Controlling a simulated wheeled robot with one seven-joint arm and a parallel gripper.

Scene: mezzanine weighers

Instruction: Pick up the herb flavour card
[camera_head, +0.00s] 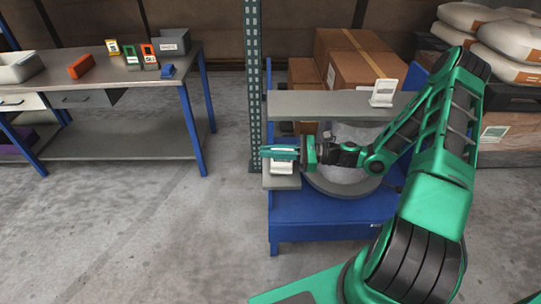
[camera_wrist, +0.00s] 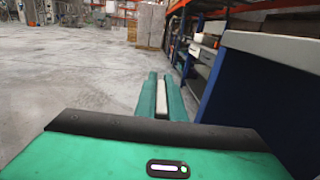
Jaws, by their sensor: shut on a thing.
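My gripper (camera_head: 268,150) is level at the left end of the blue stand, over a small grey ledge (camera_head: 283,183). Its fingers are shut on a thin white card-like piece (camera_head: 282,167), part of which shows below them. In the wrist view, the pale edge of this piece (camera_wrist: 162,105) shows between the two green fingers (camera_wrist: 162,84). I cannot read its face or tell whether it is the herb flavour card.
A grey shelf (camera_head: 310,104) lies behind my gripper, with a white card holder (camera_head: 382,93) on it. A round grey drum (camera_head: 350,177) is just right of my gripper. A perforated post (camera_head: 254,90) rises behind. The floor (camera_head: 150,230) at left is clear.

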